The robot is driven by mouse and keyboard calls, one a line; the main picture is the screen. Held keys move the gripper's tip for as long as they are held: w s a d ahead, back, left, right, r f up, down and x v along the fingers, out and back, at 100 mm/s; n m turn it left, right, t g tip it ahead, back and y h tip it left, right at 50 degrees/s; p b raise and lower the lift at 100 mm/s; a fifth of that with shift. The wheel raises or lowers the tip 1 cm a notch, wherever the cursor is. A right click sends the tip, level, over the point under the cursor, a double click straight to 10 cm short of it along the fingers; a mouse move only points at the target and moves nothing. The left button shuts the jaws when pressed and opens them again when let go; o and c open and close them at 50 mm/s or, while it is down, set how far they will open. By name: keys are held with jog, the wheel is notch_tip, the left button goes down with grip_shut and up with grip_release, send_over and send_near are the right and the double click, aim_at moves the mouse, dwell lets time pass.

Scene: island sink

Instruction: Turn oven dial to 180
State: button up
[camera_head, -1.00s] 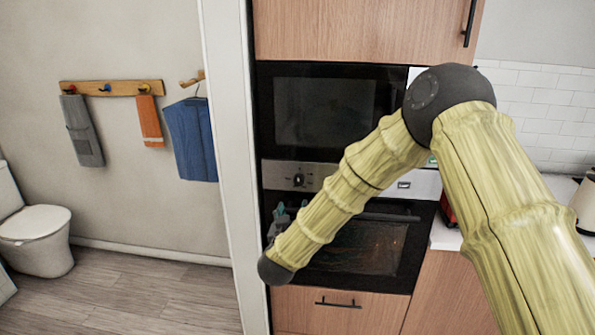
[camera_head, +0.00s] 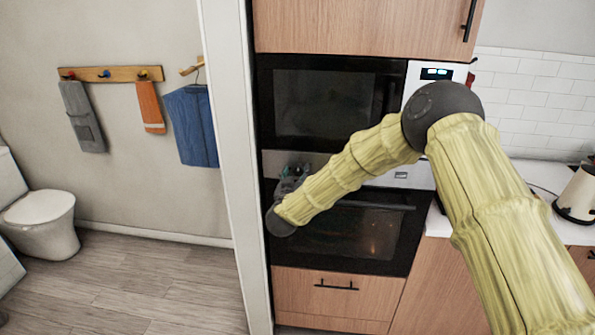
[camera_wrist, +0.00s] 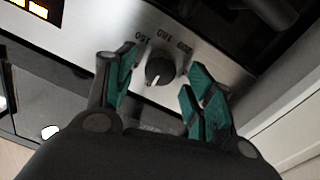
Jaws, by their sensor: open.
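The oven dial (camera_wrist: 160,70) is a round dark knob on a silver panel (camera_wrist: 205,62) in the wrist view. Upside-down numbers 150, 180 and 200 show along its upper side. Its white mark is on the lower side, away from these numbers. My gripper (camera_wrist: 160,82) is open, with teal-padded fingers on the left and right of the dial. I see no clear contact with the dial. In the head view my gripper (camera_head: 291,178) is at the left of the oven's control panel (camera_head: 402,177) and hides the dial there. The oven (camera_head: 365,235) has a dark glass door.
A microwave (camera_head: 325,103) is above the oven and a drawer (camera_head: 335,292) below it. A white door frame (camera_head: 228,150) stands close on the left. A kettle (camera_head: 578,195) is on the counter at right.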

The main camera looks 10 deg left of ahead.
jog(key=shift+w, duration=0.4)
jog(key=c, duration=1)
